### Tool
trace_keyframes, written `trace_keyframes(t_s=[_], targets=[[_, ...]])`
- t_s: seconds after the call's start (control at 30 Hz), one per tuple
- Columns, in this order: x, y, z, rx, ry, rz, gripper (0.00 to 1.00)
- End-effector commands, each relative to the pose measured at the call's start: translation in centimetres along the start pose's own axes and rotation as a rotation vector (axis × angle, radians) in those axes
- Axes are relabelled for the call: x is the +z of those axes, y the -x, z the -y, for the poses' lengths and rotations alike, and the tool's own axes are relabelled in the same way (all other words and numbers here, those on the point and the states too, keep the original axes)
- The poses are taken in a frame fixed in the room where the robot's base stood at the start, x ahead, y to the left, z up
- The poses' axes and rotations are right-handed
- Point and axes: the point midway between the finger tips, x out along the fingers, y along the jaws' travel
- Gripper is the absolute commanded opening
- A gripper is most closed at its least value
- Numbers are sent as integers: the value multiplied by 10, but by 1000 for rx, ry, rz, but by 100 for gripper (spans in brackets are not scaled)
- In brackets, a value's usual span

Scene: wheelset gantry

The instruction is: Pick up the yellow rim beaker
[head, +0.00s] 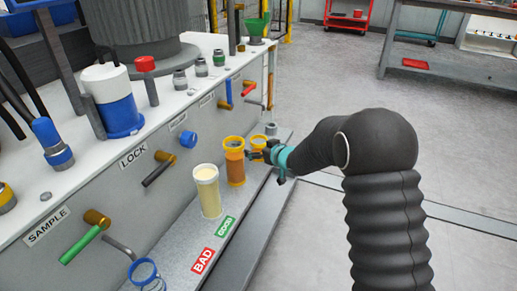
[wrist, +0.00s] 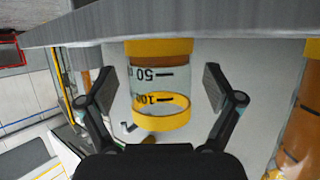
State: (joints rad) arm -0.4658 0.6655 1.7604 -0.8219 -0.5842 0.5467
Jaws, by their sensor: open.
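A clear beaker with a yellow rim (wrist: 162,105) and a yellow band at its other end stands between my fingers in the wrist view. My gripper, also in the wrist view (wrist: 173,82), is open, with one finger on each side of the beaker. Gaps show between both finger pads and the glass.
An orange-filled beaker (head: 234,163) with a yellow rim stands close by; it shows at the wrist view's right edge (wrist: 303,130). The machine's panel (head: 110,190) with knobs rises left of the ledge.

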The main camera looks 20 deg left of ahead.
Motion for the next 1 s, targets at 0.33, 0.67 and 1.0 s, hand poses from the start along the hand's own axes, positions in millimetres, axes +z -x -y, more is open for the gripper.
trace_keyframes(t_s=[0.33,0.67,1.0], targets=[[0,-7,0,0,0,-1,88],[0,-7,0,0,0,-1,24],[-6,-5,0,0,0,-2,24]])
